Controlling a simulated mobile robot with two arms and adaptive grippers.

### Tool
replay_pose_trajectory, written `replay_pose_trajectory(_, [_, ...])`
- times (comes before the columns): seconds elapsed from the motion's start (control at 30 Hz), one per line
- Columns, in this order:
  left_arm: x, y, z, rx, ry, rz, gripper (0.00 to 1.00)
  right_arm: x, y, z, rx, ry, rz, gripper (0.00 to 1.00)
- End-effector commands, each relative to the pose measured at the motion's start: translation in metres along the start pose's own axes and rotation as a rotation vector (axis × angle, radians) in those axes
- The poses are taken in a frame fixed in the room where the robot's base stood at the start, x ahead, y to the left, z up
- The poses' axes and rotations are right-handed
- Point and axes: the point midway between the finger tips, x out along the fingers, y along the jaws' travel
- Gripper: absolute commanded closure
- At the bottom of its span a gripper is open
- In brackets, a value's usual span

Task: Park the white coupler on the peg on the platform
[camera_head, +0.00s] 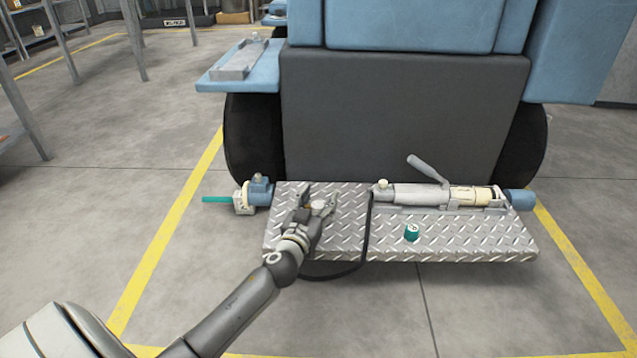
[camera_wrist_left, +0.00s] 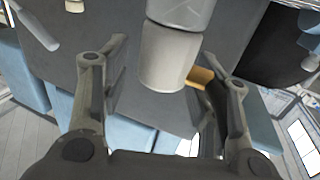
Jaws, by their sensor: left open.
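My left gripper (camera_head: 317,196) is open above the left part of the diamond-plate platform (camera_head: 455,240). A pale, whitish round piece, likely the white coupler (camera_head: 322,208), shows between its fingers. In the left wrist view a pale grey-white cylinder (camera_wrist_left: 166,58) comes down from the top between the open fingers (camera_wrist_left: 168,70), with gaps on both sides. I cannot tell whether it stands on a peg; its base is hidden. A short teal cylinder (camera_head: 411,232) with white marks stands on the platform, right of the gripper. My right gripper is not in view.
A grey lever-handled tool (camera_head: 430,194) lies along the platform's back right edge. A black hose (camera_head: 336,277) loops around the platform's front. A blue-and-white fitting with a teal rod (camera_head: 216,199) is at the left end. The dark machine panel (camera_head: 400,115) rises behind.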

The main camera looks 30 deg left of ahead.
Motion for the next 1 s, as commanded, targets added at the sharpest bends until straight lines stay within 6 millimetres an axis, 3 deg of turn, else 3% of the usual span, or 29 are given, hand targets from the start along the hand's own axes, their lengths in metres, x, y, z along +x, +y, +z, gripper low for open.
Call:
replay_pose_trajectory(0.3, [0.001, 0.000, -0.052, 0.001, 0.003, 0.002, 0.44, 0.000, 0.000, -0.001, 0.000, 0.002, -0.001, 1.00])
replay_pose_trajectory(0.5, [0.000, 0.001, -0.075, 0.000, 0.001, 0.002, 0.44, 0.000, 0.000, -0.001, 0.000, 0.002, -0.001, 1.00])
replay_pose_trajectory(1.0, [0.000, 0.001, -0.082, 0.001, -0.001, 0.001, 0.44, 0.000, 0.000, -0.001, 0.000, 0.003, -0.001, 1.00])
